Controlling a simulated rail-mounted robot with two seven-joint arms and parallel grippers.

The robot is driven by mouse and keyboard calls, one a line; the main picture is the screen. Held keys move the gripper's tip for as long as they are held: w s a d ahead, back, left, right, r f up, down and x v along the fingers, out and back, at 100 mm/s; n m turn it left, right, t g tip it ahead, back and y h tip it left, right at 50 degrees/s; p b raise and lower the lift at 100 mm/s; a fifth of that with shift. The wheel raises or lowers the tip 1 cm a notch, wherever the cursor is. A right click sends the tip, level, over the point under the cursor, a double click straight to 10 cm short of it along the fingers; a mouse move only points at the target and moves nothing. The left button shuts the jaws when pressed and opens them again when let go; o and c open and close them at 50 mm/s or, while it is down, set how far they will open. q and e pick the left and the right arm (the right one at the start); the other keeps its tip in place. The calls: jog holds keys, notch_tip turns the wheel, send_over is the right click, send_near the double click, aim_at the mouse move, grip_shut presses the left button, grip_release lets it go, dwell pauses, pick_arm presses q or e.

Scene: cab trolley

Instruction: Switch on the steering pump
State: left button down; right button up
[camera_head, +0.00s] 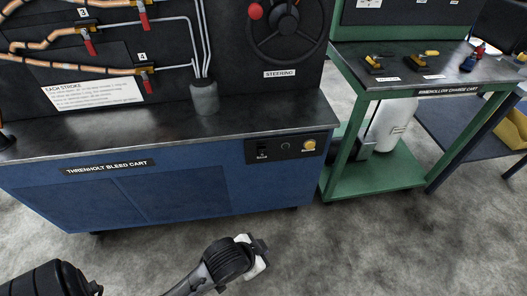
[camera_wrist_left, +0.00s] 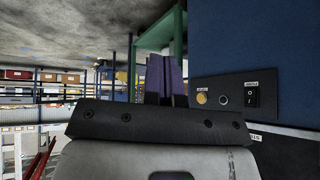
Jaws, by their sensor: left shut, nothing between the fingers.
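A black control panel (camera_head: 273,150) is set in the blue front of the Threnholt Bleed Cart. It carries a small black rocker switch (camera_head: 262,150) at its left, a round dark socket or knob (camera_head: 285,146) in the middle and a yellow button (camera_head: 308,144) at its right. In the left wrist view the rocker switch (camera_wrist_left: 252,97) has white marks and a small label that I cannot read surely. My left gripper (camera_head: 262,248) is low in front of the cart, apart from the panel. Its purple fingers (camera_wrist_left: 166,75) are together and empty. My right gripper is out of view.
A black steering wheel (camera_head: 287,25) with a red knob is on the upright board above the worktop (camera_head: 150,132). A grey reservoir (camera_head: 203,98) stands on the worktop. A green cart (camera_head: 375,180) stands at the right. The floor (camera_head: 350,240) between my gripper and the carts is clear.

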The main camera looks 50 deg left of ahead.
pick_arm(q)
jog(key=w+a+y+p, duration=0.4)
jog(key=w+y, duration=0.1)
jog(key=w, duration=0.8)
jog(key=w+a+f+m+t+y, duration=0.2)
jog(key=a+t+y, duration=0.4)
jog(key=y, duration=0.8)
jog(key=a+f+m, duration=0.1)
jog(key=m, duration=0.1)
jog(key=shift+f+m, duration=0.15)
jog(key=shift+m, duration=0.25)
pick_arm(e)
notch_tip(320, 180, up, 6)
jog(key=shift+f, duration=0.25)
pick_arm(q)
jog(key=shift+a, duration=0.1)
jog(key=shift+a, duration=0.1)
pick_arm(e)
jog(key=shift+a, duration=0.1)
